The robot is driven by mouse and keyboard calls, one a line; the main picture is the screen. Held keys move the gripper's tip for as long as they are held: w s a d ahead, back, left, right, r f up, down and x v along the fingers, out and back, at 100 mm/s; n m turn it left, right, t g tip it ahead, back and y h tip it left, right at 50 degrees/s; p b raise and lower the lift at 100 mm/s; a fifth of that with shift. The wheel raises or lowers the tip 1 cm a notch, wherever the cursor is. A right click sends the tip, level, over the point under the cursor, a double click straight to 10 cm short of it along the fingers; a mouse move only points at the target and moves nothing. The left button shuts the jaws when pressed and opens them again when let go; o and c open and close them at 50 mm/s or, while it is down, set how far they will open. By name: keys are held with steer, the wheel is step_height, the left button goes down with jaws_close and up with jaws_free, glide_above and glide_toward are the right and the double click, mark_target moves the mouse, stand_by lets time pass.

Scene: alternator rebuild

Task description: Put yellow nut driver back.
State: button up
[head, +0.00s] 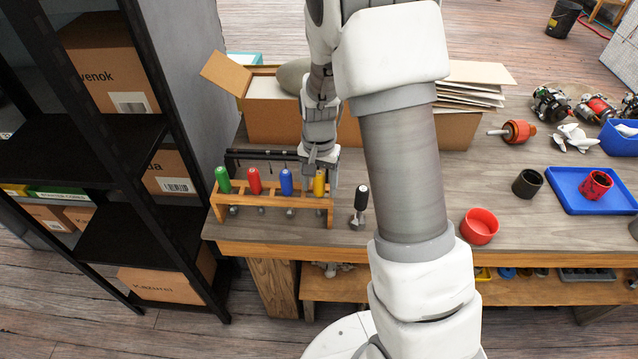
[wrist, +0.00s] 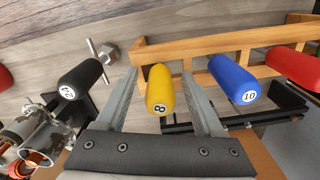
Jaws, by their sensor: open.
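The yellow nut driver (head: 319,183), its handle end marked 8, sits upright in the right end of the wooden rack (head: 265,201). Its yellow handle (wrist: 160,90) also shows in the wrist view, between the two fingers of my gripper (wrist: 168,95). The fingers stand open, one on each side of the handle with visible gaps. In the head view my gripper (head: 320,175) is at the rack's right end and partly covers the yellow handle. The lower shaft of the yellow driver is hidden in the wrist view.
Blue (head: 286,182), red (head: 254,181) and green (head: 223,179) drivers stand in the same rack. A dark bar (head: 262,154) and a cardboard box (head: 271,119) are behind. A red bowl (head: 480,226) is farther right.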

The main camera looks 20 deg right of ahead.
steer(key=shift+r, duration=0.1)
step_height(320, 180, up, 21)
steer(key=p, duration=0.4)
steer(key=shift+r+p, duration=0.15)
steer(key=shift+p, duration=0.25)
steer(key=s+r+n+t, duration=0.2)
steer(key=s+r+n, duration=0.1)
steer(key=s, duration=0.7)
steer(key=s+r+n+t, duration=0.3)
steer(key=s+r, duration=0.3)
steer(key=s, duration=0.4)
steer(key=shift+s+n+t, duration=0.25)
steer(key=shift+n+t, duration=0.05)
